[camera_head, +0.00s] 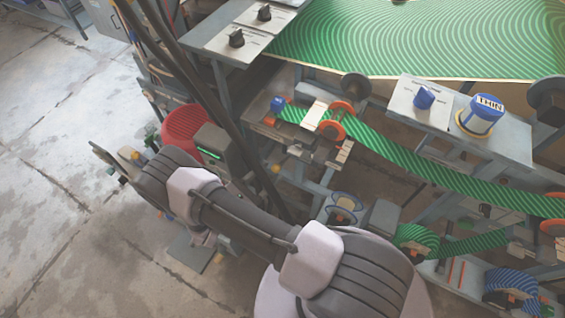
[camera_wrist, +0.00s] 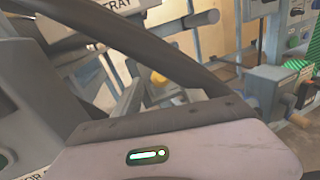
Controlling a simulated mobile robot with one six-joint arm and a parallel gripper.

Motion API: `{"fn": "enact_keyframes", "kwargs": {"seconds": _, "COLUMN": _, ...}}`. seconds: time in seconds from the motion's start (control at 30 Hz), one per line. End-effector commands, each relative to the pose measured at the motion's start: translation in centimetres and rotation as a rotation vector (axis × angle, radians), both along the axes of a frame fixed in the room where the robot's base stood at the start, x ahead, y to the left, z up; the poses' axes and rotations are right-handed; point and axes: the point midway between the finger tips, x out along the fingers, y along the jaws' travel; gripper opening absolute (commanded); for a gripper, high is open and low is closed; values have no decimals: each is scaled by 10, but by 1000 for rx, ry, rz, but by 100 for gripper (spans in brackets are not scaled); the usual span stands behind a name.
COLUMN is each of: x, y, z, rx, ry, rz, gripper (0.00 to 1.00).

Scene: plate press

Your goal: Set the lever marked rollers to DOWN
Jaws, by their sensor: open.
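I cannot pick out the rollers lever for certain; no rollers or DOWN mark is readable. A yellow knob (camera_wrist: 158,78) shows past a dark tube in the wrist view, and a small yellow knob (camera_head: 136,155) shows at the machine's left end in the head view. I cannot tell whether either belongs to that lever. The pale body of my gripper (camera_wrist: 175,150), with a lit indicator, fills the lower wrist view. Its fingertips do not show, and nothing held is visible.
A red drum (camera_head: 185,127) stands beside the machine's left end. Green striped web (camera_head: 440,175) runs over rollers to the right. A panel with a blue knob (camera_head: 424,98) and a blue THIN cap (camera_head: 487,107) stands upper right. Bare floor (camera_head: 60,200) lies left.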

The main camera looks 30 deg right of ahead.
Motion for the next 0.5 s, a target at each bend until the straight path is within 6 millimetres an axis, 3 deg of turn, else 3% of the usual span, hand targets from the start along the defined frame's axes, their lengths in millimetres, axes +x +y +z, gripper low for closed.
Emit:
{"fn": "enact_keyframes", "kwargs": {"seconds": 0.2, "x": 16, "y": -43, "z": -2, "rx": 1, "ry": 0, "rz": -3, "gripper": 49}}
{"fn": "enact_keyframes", "kwargs": {"seconds": 0.5, "x": 23, "y": -61, "z": 0, "rx": 1, "ry": 1, "rz": 0, "gripper": 49}}
